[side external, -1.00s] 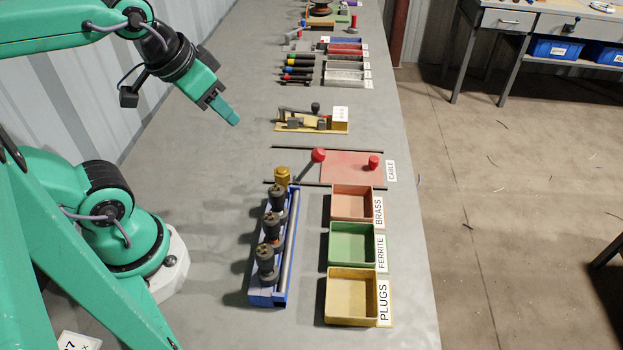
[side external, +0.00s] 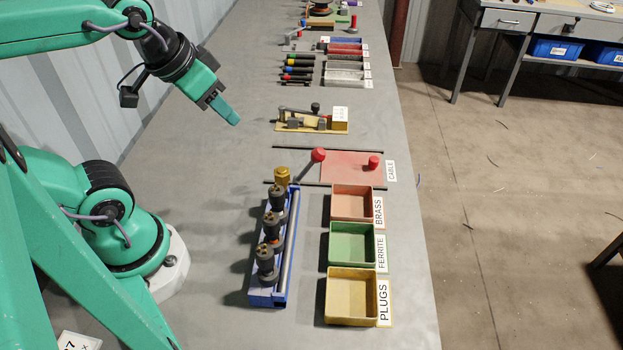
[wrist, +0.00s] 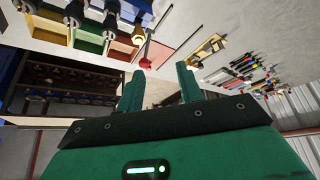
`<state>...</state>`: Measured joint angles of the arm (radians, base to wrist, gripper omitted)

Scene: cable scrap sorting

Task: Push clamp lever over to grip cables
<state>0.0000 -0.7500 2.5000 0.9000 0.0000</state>
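The clamp lever (side external: 307,168) is a thin grey rod with a red ball end, tilted up to the right beside the far end of the blue clamp rack (side external: 281,285). Its red ball also shows in the wrist view (wrist: 145,63), just beyond the fingers. Two thin dark cables, one farther (side external: 328,150) and one nearer (side external: 345,187), lie across the bench near the lever. My gripper (side external: 234,119) hangs in the air left of and beyond the lever, apart from it. In the wrist view its two fingers (wrist: 160,82) stand apart with nothing between them.
Several dark upright plugs (side external: 270,228) stand in the rack, with a brass piece (side external: 283,175) at its far end. Brass (side external: 353,219), ferrite (side external: 351,260) and plugs (side external: 352,320) trays stand to the right. A pink cable plate (side external: 340,170) with a red knob lies behind them. A wooden fixture (side external: 340,127) stands farther off.

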